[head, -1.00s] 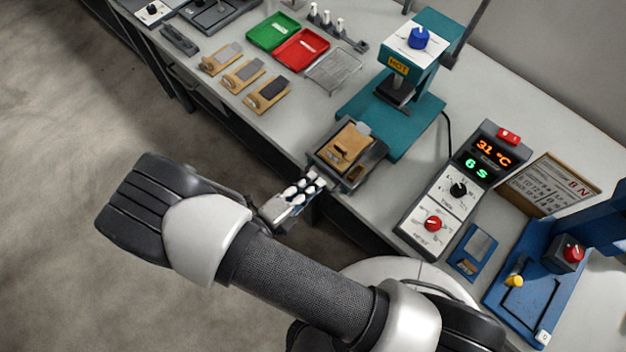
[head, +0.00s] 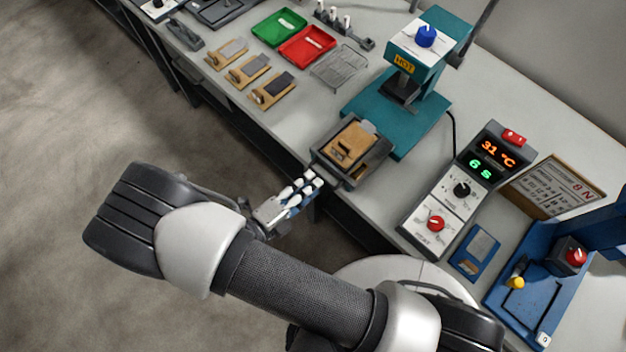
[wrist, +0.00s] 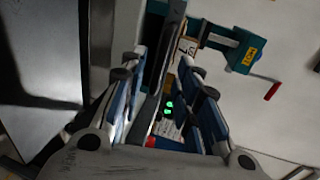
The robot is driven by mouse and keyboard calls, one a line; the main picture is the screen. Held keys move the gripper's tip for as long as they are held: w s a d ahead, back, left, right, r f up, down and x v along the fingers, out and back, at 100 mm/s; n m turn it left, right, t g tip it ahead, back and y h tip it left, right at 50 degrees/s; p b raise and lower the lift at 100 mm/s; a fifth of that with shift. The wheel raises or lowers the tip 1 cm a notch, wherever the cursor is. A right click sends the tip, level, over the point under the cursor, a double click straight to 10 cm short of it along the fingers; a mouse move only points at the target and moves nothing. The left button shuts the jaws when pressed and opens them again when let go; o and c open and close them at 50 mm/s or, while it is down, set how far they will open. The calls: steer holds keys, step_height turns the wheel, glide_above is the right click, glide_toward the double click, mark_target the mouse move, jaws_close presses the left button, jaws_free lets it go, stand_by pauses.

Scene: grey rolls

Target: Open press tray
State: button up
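The press tray (head: 322,166) is dark grey and juts out from the teal press (head: 362,108) towards the bench's front edge. A tan wooden holder with a grey plate (head: 352,146) sits in it. My gripper (head: 313,180) is at the tray's front, its white fingertips close to the front edge. In the wrist view, my gripper (wrist: 163,75) has its blue-padded fingers apart. A dark grey bar (wrist: 172,50), probably the tray's handle, runs between them, with gaps on both sides. Whether either finger touches it I cannot tell.
A control box (head: 462,190) showing 31 °C and 6 s stands right of the tray. Wooden holders (head: 272,89), a green tray (head: 278,27), a red tray (head: 306,45) and a wire rack (head: 339,67) lie at the left. A blue device (head: 530,300) is at the right.

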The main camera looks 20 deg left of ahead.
steer(key=v, duration=0.9)
steer(key=shift+s, duration=0.3)
steer(key=shift+a+r, duration=0.1)
steer(key=w+d+r+m+g+h, duration=0.1)
steer(key=w+d+r+m+g, duration=0.45)
steer(key=d+r+m, duration=0.55)
steer(key=w+d+r+m+g, duration=0.5)
steer(key=r+m+g, duration=0.2)
steer(key=m, duration=0.7)
steer(key=s+d+r+m+t+y, duration=0.1)
steer(key=d+r+m, duration=0.4)
steer(key=m, duration=0.7)
steer(key=s+d+r+m+t+y, duration=0.2)
steer(key=d+r+m+y, duration=0.4)
steer(key=d+m, duration=0.3)
steer(key=shift+s+d+r+m, duration=0.3)
steer(key=shift+s+m, duration=0.45)
steer(key=shift+m, duration=1.05)
